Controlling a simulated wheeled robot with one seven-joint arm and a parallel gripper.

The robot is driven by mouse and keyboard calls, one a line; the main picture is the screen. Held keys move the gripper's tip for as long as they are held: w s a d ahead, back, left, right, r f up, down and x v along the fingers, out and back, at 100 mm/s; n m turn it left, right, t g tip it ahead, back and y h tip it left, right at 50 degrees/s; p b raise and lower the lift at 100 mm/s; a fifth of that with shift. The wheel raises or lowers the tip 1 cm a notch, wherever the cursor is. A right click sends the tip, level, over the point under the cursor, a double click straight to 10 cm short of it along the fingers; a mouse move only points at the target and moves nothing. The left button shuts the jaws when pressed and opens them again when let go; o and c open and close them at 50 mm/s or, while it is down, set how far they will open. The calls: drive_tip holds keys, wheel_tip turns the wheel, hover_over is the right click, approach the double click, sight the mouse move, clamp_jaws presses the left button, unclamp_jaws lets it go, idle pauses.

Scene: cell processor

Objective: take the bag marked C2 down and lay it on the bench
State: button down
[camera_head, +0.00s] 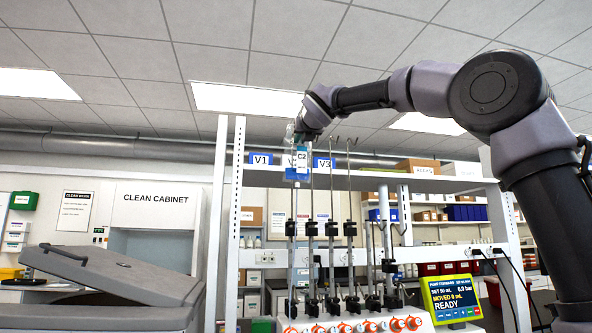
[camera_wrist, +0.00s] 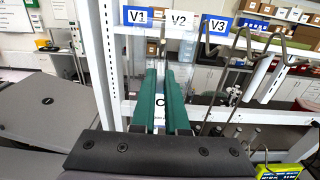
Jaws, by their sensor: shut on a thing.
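The bag marked C2 (camera_head: 302,157) is a clear bag with a white and blue label. It hangs upright in front of the rack's top bar, between the V1 and V3 signs, partly covering the V2 sign. My gripper (camera_head: 306,128) is shut on the bag's upper part. In the wrist view the green fingers of my gripper (camera_wrist: 166,72) close around the bag, and part of its label (camera_wrist: 159,104) shows between them. I cannot tell whether the bag still hangs on a hook. The bench top is not clearly visible.
The V1 sign (camera_wrist: 136,15), V2 sign (camera_wrist: 179,18) and V3 sign (camera_wrist: 217,25) line the white rack. Metal hooks (camera_wrist: 287,48) stick out at right. Below are upright rods, a pump panel (camera_head: 453,298) and, at left, a grey lidded machine (camera_head: 120,277).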

drive_tip(key=shift+s+d, duration=0.15)
drive_tip(key=shift+s, duration=0.4)
drive_tip(key=v, duration=0.5)
drive_tip(key=shift+s+d+r, duration=0.1)
drive_tip(key=shift+s+r, duration=0.05)
drive_tip(key=shift+s, duration=0.2)
drive_tip(key=shift+x, duration=3.85)
drive_tip(key=shift+s+f, duration=0.1)
drive_tip(key=shift+f, duration=0.1)
